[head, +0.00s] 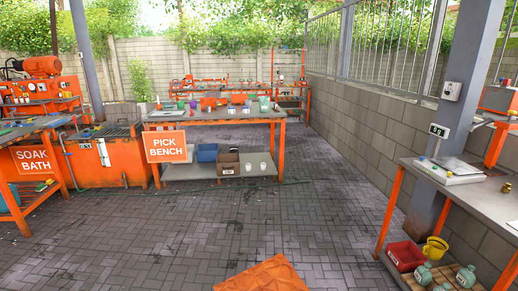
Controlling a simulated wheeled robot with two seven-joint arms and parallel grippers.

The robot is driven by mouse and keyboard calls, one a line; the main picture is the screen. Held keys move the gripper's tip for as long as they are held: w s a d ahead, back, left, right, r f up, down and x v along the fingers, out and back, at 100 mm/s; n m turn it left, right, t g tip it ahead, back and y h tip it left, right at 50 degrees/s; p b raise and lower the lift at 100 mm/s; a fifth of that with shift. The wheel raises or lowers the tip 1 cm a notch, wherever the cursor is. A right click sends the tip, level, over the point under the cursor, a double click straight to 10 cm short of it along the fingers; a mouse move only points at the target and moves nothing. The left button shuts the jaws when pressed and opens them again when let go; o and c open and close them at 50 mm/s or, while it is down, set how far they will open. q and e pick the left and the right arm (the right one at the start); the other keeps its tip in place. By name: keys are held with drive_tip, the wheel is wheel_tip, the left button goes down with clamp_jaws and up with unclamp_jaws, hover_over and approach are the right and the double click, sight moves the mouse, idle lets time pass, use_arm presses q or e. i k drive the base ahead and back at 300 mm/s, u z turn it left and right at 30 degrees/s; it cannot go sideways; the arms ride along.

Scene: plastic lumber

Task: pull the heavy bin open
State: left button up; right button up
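No bin in the head view is marked as the heavy bin, so I cannot tell which one it is. An orange tank-like bin (108,160) with a dark grated top stands at the left, beside the pick bench. Smaller bins sit low down: a blue bin (207,152) and a brown bin (228,163) on the pick bench's lower shelf, and a red bin (405,256) on the right bench's lower shelf. Neither of my grippers is in view, and nothing is seen touching these bins.
The pick bench (215,115) stands ahead with small items on top. The soak bath bench (35,128) is at the left. A grey-topped bench (470,190) and a steel post (455,110) stand at the right by a block wall.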

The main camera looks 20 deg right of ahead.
sight(205, 153)
drive_tip(key=z, duration=1.25)
drive_tip(key=i, duration=9.65)
drive_tip(key=u, duration=1.1)
drive_tip(key=i, duration=1.95)
drive_tip(key=u, duration=0.05)
